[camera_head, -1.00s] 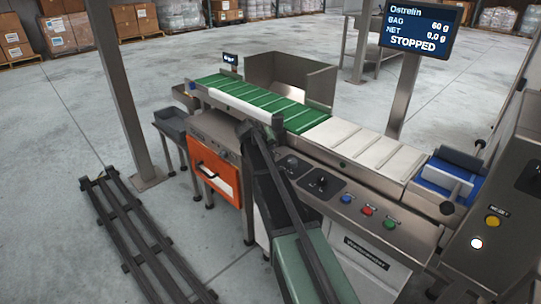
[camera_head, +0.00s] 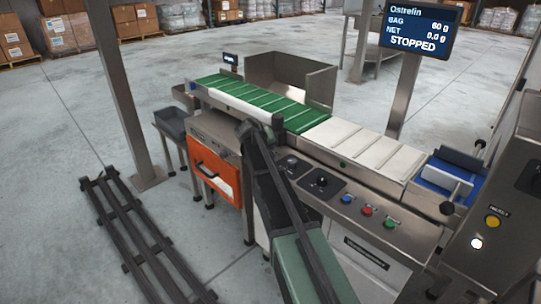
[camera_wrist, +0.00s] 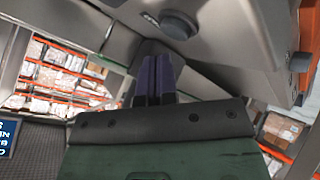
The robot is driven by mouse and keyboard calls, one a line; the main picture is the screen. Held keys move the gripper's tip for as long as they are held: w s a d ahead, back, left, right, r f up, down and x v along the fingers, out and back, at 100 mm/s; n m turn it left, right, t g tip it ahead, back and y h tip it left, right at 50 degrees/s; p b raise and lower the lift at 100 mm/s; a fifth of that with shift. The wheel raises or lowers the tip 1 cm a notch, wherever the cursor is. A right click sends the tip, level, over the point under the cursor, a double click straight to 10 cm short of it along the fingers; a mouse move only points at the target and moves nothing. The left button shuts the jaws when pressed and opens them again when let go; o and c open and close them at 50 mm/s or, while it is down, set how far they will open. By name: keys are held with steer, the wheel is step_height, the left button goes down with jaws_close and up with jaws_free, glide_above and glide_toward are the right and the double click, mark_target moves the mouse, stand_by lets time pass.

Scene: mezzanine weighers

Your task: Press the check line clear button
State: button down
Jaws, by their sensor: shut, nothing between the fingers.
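A row of small buttons sits on the sloping front panel (camera_head: 415,231) of the weigher line: a blue button (camera_head: 347,199), a red button (camera_head: 367,211) and a green button (camera_head: 391,223). Their labels are too small to read, so I cannot tell which one is the clear button. A yellow button (camera_head: 493,222) and a lit white button (camera_head: 477,243) are on the cabinet at the right. My gripper (camera_wrist: 157,72) is shut and empty in the wrist view, close below a metal panel with a grey round knob (camera_wrist: 179,25). My arm hides it in the head view.
A green belt (camera_head: 255,98) and a white belt (camera_head: 365,148) run behind the panel. Black dials (camera_head: 320,182) sit left of the buttons. An orange door (camera_head: 215,173) is at the left. The screen (camera_head: 417,25) reads STOPPED. A steel post (camera_head: 118,95) stands left.

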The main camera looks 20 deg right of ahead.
steer(key=shift+f+b, duration=0.4)
steer(key=shift+f, duration=0.05)
steer(key=shift+f+b, duration=0.45)
stand_by(0.4)
steer(key=shift+r, duration=0.1)
steer(key=shift+r+p, duration=0.75)
steer(key=shift+p, duration=0.1)
steer(key=shift+r, duration=0.1)
step_height(320, 180, up, 5)
steer(key=p, duration=0.5)
